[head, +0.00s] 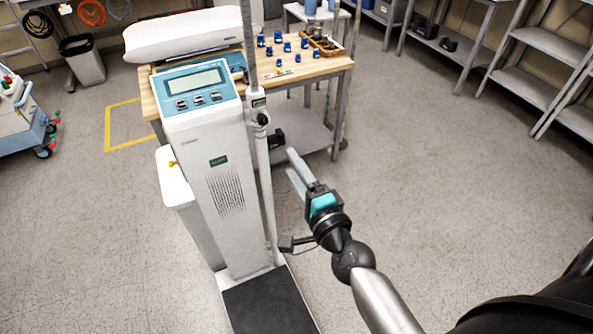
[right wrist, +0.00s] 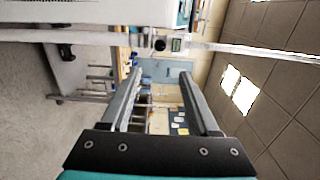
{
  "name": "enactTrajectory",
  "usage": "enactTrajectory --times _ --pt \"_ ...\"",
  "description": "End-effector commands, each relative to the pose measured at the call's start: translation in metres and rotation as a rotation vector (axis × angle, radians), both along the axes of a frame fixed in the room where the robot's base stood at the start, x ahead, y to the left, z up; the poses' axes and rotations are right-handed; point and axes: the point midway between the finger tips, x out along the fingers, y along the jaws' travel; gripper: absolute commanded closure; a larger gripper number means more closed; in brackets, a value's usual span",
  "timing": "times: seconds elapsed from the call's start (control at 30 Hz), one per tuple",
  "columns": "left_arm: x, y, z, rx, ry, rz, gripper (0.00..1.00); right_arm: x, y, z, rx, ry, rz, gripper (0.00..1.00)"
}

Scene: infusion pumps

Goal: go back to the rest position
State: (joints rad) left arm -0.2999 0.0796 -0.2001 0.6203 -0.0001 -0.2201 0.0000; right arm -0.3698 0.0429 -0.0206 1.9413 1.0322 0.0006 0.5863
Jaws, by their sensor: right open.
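My right gripper (head: 296,172) is in the middle of the head view, to the right of a white scale column and its pole. Its two fingers are apart with nothing between them. In the right wrist view the open fingers (right wrist: 160,85) show a clear gap, with the far room behind. My right arm comes in from the lower right. My left gripper is not in the head view.
The white scale (head: 215,165) with a blue display panel and a black platform (head: 270,304) stands close left of my gripper. A wooden-topped table (head: 330,67) with small blue items (head: 287,47) is behind. Metal shelves (head: 540,45) stand at right. Floor at right is clear.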

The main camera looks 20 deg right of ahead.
Motion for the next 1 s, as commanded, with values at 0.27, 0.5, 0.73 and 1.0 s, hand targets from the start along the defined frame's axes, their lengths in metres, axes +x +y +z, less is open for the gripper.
enactTrajectory --times 0.27,0.5,0.73,1.0 --pt "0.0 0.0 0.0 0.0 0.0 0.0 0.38 -0.006 0.0 0.0 0.001 -0.001 0.0 0.38" --pt "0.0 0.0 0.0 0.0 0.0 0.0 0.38 -0.006 0.0 0.0 0.001 0.0 0.0 0.38" --pt "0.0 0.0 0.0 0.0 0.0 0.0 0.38 -0.007 0.002 -0.013 -0.03 0.028 0.006 0.38" --pt "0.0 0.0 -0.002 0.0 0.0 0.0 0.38 -0.036 0.02 -0.158 -0.398 0.323 0.14 0.38"
